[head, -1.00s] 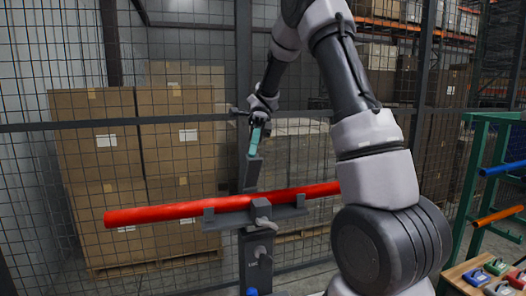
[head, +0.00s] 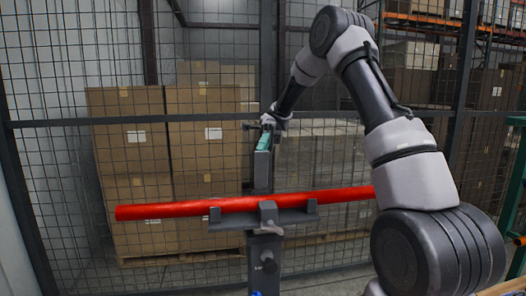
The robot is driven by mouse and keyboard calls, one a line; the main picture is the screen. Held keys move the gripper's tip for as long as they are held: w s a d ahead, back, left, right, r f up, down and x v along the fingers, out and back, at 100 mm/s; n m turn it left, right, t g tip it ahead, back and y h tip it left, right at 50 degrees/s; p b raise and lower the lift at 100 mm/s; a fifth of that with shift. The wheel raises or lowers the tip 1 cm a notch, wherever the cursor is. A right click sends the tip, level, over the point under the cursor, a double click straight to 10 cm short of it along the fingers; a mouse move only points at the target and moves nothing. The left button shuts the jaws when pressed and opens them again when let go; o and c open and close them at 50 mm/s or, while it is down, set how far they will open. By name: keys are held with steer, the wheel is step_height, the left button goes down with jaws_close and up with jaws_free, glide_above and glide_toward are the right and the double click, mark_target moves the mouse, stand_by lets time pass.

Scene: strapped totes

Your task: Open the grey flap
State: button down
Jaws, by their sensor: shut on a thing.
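The grey flap (head: 262,172) is a narrow upright plate behind and above the red bar, with a teal end piece (head: 264,142) at its top. My gripper (head: 267,127) is at that teal end, shut on the flap, with its fingers small and partly hidden. The long red bar (head: 170,211) lies level across a grey cradle (head: 233,222) on a post. A grey block (head: 268,213) stands at the middle of the cradle, in front of the bar. The flap's lower end is hidden behind the bar.
A dark mesh fence (head: 60,123) stands close behind the post, with stacked cardboard boxes (head: 130,160) beyond it. A small knob (head: 268,257) sticks out of the post's front. My arm fills the right side. Space left of the post looks clear.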

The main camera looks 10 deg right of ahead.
steer(key=shift+w+f+m+g, duration=0.3)
steer(key=shift+w+f+g, duration=0.2)
steer(key=shift+w+g, duration=0.4)
steer(key=c, duration=0.9)
jaws_free()
steer(key=shift+r, duration=0.1)
steer(key=shift+v, duration=3.8)
steer(key=shift+d, duration=0.1)
